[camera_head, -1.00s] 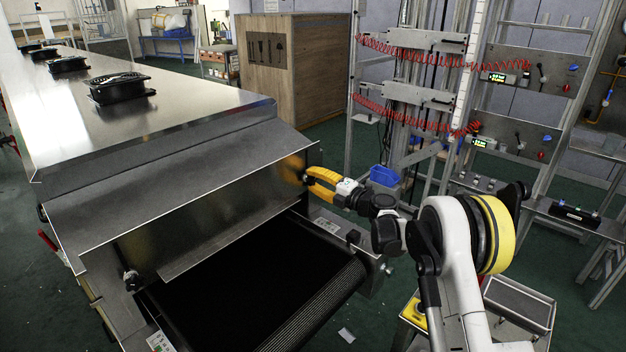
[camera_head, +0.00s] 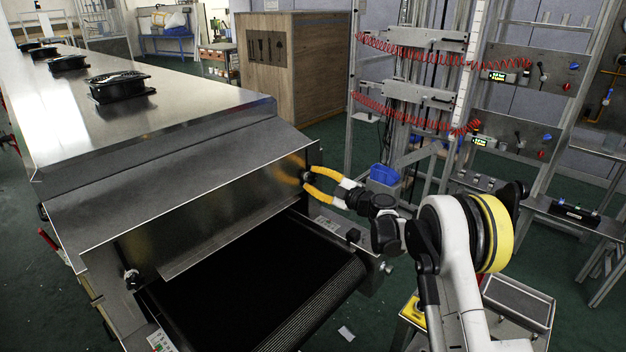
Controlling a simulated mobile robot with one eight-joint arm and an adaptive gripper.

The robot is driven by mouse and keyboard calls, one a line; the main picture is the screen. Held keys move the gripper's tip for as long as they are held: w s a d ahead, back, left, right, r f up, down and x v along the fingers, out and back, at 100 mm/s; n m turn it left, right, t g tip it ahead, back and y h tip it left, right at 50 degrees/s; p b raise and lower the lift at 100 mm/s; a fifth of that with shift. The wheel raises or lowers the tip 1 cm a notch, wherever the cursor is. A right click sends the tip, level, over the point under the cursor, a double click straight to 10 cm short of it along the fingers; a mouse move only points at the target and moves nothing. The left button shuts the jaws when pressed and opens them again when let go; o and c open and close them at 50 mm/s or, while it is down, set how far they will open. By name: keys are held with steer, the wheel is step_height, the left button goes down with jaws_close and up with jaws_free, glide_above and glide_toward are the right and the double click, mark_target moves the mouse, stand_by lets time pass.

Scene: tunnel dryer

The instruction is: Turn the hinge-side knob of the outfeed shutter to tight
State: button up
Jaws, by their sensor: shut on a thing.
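The outfeed shutter (camera_head: 215,213) is a shiny metal flap across the dryer's end, above the black belt. A small dark knob (camera_head: 306,177) sits at its right end. My gripper (camera_head: 308,178), with yellow fingers, reaches it from the right and is shut on this knob. The fingertips partly hide the knob, and its angle cannot be read. Another small knob (camera_head: 132,279) shows at the shutter's left end, with nothing touching it. The frames do not plainly show which end is the hinge side.
The black conveyor belt (camera_head: 255,285) runs out below the shutter, with a side rail (camera_head: 335,232) under my gripper. A blue bin (camera_head: 384,174) and a metal frame with red coiled hoses (camera_head: 415,115) stand behind my arm. Green floor lies open at the front.

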stand_by(0.4)
steer(key=o, duration=1.2)
steer(key=v, duration=1.2)
steer(key=shift+s, duration=0.1)
steer(key=shift+m, duration=0.3)
